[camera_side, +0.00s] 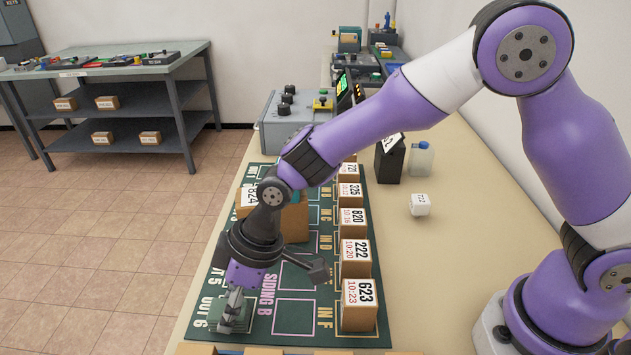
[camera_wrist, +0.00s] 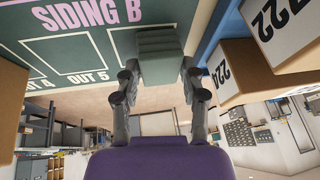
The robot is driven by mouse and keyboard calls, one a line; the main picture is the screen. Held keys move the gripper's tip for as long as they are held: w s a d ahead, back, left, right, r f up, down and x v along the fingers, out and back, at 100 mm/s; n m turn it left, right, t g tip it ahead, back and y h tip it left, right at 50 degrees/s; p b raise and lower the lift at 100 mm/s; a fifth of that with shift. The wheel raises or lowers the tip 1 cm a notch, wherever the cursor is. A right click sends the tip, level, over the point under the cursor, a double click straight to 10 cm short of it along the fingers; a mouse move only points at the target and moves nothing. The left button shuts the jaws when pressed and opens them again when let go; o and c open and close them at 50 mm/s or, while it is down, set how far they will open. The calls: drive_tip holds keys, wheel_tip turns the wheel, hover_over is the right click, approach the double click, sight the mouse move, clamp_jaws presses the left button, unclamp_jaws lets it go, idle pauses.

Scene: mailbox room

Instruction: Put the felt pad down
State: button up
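The felt pad (camera_wrist: 160,58) is a dark green block with layered edges. In the wrist view it sits between the two fingertips of my gripper (camera_wrist: 160,72), which press on its sides. In the side view my gripper (camera_side: 233,312) points down at the near left of the green mat (camera_side: 262,342), by the OUT 6 label, with the green pad (camera_side: 240,318) low between the fingers. The fingers partly hide the pad there. I cannot tell whether its underside touches the mat.
Numbered boxes, one marked 623 (camera_side: 359,304), line the mat's right side. A larger brown box (camera_side: 294,222) stands behind my wrist. The SIDING B squares right of my gripper are empty. A grey control box (camera_side: 285,125) stands at the mat's far end.

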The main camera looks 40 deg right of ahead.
drive_tip(key=o, duration=0.4)
drive_tip(key=v, duration=1.2)
drive_tip(key=s+d+r+m+t+h, duration=0.1)
drive_tip(key=s+d+m, duration=0.2)
drive_tip(key=d, duration=0.4)
drive_tip(key=s+d+r+m+t+h, duration=0.1)
drive_tip(key=s+d+r+m+h, duration=0.1)
drive_tip(key=d, duration=0.5)
drive_tip(key=s+d+r+m+t+h, duration=0.1)
drive_tip(key=s+d+m, duration=0.3)
drive_tip(key=d, duration=0.3)
drive_tip(key=shift+s+d+r+m+t, duration=0.25)
drive_tip(key=shift+s+m+t, duration=0.15)
drive_tip(key=shift+s, duration=0.1)
